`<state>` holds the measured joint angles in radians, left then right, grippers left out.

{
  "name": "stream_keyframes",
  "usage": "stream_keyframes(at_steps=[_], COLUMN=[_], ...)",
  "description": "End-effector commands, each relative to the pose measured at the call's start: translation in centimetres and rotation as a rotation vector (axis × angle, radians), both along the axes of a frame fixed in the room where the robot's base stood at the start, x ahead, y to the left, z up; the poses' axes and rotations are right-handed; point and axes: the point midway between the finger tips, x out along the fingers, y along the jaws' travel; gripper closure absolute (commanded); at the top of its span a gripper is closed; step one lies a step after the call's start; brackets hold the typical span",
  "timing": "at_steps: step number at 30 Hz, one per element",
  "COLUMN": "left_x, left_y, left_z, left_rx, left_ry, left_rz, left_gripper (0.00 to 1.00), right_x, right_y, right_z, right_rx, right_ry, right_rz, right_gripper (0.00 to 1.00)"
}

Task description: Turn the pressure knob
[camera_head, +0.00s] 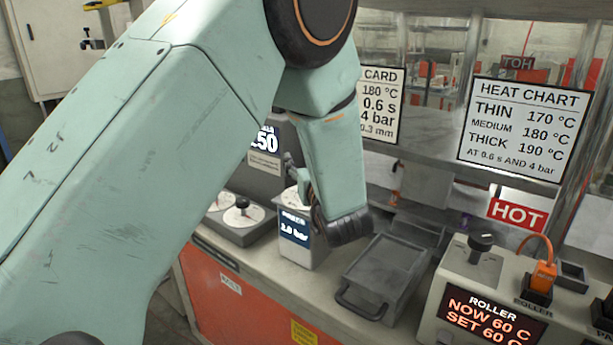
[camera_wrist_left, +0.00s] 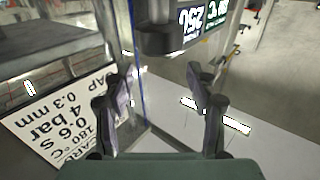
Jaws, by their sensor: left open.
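The pressure unit (camera_head: 297,250) is a small white box with a blue display that reads about 2.0 or 3.0 bar; the first digit is blurred. A bit of its pale top shows, but the pressure knob cannot be made out behind my left gripper. My left gripper (camera_head: 304,188) is over the right side of this unit, turned sideways, with its dark fingers partly hidden by its own body. In the left wrist view my left gripper (camera_wrist_left: 160,98) is open, its fingers wide apart with nothing between them. My right gripper is in neither view.
The heat chart (camera_head: 524,131) and a settings card (camera_wrist_left: 60,120) hang behind.

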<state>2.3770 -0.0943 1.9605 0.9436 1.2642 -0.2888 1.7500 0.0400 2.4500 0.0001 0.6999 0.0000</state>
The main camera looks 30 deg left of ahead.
Motion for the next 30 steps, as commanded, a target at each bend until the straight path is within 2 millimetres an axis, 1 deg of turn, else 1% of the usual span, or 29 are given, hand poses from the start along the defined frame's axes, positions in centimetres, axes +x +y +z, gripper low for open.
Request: stream_keyframes(at_steps=[1,3,7,11,15,23,30], left_x=[0.0,0.0,0.0,0.0,0.0,0.0,-0.1], left_y=[0.0,0.0,0.0,0.0,0.0,0.0,-0.2], left_z=[1.2,2.5,4.4,5.5,5.9,5.9,5.4], left_rx=[-0.001,-0.001,-0.001,0.0,-0.001,-0.001,-0.006], left_ry=[-0.004,-0.004,-0.002,0.0,0.002,0.002,0.011], left_rz=[-0.001,0.0,0.001,0.0,0.0,0.0,-0.013], left_gripper=[0.42,0.42,0.42,0.42,0.42,0.42,0.42], right_x=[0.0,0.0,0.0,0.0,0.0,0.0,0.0], right_y=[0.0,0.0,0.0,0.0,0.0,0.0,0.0], right_z=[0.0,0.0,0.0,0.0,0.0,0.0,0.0], right_rx=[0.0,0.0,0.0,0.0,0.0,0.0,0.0], right_ry=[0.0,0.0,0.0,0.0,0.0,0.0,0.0], right_rz=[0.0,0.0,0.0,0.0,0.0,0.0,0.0], right_gripper=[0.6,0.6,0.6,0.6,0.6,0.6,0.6])
